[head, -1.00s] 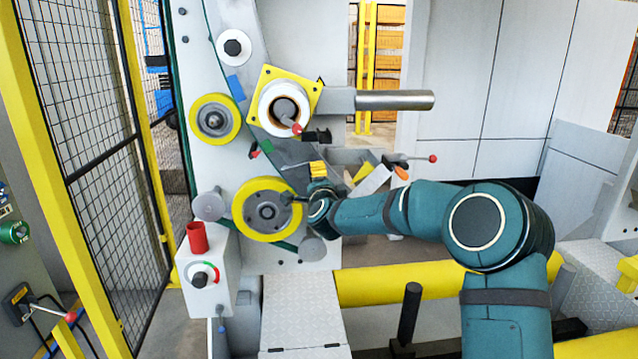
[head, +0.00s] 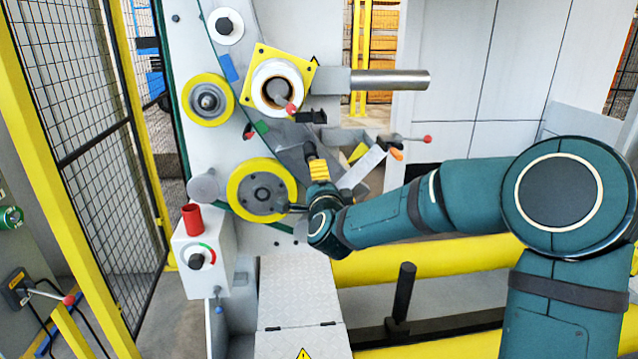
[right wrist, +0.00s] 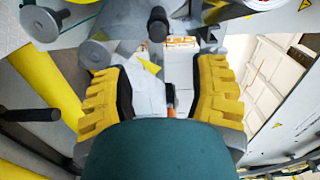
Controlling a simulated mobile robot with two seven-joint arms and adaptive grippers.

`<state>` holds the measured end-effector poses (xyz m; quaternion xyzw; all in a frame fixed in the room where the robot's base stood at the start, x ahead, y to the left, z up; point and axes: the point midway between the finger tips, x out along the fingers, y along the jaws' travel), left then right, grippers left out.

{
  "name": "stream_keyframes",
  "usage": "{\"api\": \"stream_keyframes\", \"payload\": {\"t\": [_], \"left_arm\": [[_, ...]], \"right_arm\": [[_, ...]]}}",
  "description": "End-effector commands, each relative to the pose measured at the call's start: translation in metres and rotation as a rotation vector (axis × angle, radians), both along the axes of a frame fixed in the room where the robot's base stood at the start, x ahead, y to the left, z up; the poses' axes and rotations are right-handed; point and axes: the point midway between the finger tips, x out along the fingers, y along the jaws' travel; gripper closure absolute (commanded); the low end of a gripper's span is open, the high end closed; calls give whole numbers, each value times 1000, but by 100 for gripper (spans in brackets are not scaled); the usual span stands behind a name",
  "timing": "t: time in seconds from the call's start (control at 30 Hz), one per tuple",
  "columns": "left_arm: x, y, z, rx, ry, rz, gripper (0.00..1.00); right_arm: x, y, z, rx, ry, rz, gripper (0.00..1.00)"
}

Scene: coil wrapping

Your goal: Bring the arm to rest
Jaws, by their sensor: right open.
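My right arm reaches in from the lower right of the head view, with its forearm stretched left toward the wrapping machine. My right gripper (head: 317,168) has yellow ridged fingers and points up, just right of the lower yellow roller (head: 261,189). In the right wrist view the same gripper (right wrist: 163,95) is open, its two fingers wide apart. I see nothing held between them; a white surface shows beyond the gap. How close the fingertips are to the machine is hard to tell. My left gripper is not in view.
Above the gripper are a yellow square flange (head: 262,62) and a steel bar (head: 388,80). A red-knobbed lever (head: 427,139) sticks out to the right. A red cylinder (head: 193,222) stands on a control box at left. A black post (head: 403,292) rises below the forearm.

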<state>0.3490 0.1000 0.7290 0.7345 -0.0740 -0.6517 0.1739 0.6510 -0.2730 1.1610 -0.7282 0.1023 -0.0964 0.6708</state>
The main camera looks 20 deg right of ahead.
Motion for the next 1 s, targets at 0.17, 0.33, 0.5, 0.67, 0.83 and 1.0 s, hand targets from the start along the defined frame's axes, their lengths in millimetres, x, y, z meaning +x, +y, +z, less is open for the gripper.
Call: {"api": "stream_keyframes", "payload": {"t": [0.17, 0.33, 0.5, 0.67, 0.83, 1.0], "left_arm": [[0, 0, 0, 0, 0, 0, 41], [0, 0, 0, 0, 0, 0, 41], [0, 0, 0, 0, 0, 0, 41], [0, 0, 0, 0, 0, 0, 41], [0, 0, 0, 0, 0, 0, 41], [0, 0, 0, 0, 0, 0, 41]], "right_arm": [[-1, 0, 0, 0, 0, 0, 41], [0, 0, 0, 0, 0, 0, 41], [0, 3, -8, -8, 19, 10, 41], [-2, 25, -65, -87, 163, 96, 41], [-25, 66, -170, -245, 423, 293, 41], [-77, 106, -268, -403, 667, 540, 41]]}}
